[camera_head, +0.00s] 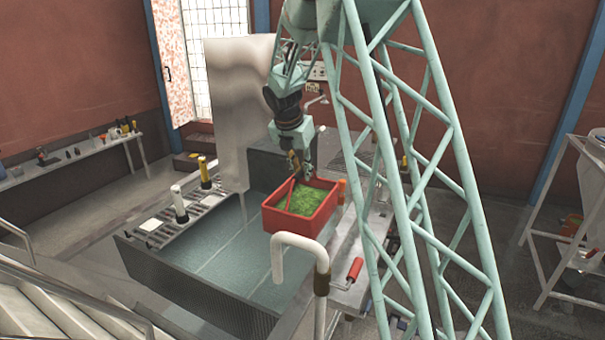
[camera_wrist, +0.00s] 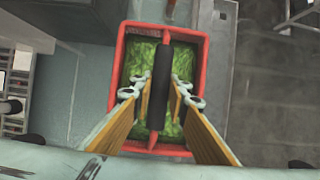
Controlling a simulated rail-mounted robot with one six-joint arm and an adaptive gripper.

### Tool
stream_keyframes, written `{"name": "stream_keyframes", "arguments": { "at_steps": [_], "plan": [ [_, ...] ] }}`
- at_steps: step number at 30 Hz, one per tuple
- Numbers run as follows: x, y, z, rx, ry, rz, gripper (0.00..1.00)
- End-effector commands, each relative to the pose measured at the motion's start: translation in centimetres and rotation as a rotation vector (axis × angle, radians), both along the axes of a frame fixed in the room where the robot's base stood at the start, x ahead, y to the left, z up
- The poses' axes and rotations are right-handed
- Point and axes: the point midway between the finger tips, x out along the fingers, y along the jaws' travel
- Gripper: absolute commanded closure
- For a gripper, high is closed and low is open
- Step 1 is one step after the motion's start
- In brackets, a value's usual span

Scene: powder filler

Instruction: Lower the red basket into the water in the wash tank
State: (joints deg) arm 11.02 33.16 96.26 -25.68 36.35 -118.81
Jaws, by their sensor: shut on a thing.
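The red basket (camera_head: 300,222) holds green leafy stuff (camera_head: 305,201) and hangs from my gripper (camera_head: 302,174) in the head view. It looks level and appears above the right part of the wash tank (camera_head: 170,285). The tank holds bluish-green water (camera_head: 225,250). In the wrist view, my gripper (camera_wrist: 160,95) is shut on the dark handle bar (camera_wrist: 159,80) that spans the red basket (camera_wrist: 200,55). The basket's underside and its exact height over the water are hidden.
A white bent pipe (camera_head: 300,242) rises in front of the basket. A grey worktop with a red-handled tool (camera_head: 354,270) stands right of the tank. A slatted rack (camera_head: 185,215) with upright handles lines the tank's left side. A white shelf frame (camera_head: 560,210) stands far right.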

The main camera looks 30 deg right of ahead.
Motion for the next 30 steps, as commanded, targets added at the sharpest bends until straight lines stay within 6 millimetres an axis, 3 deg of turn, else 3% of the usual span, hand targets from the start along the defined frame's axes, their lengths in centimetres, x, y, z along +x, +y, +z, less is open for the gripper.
{"name": "stream_keyframes", "arguments": {
  "at_steps": [30],
  "plan": [
    [0.1,0.0,-5.4,0.000,-0.001,0.000,1.00]
  ]
}}
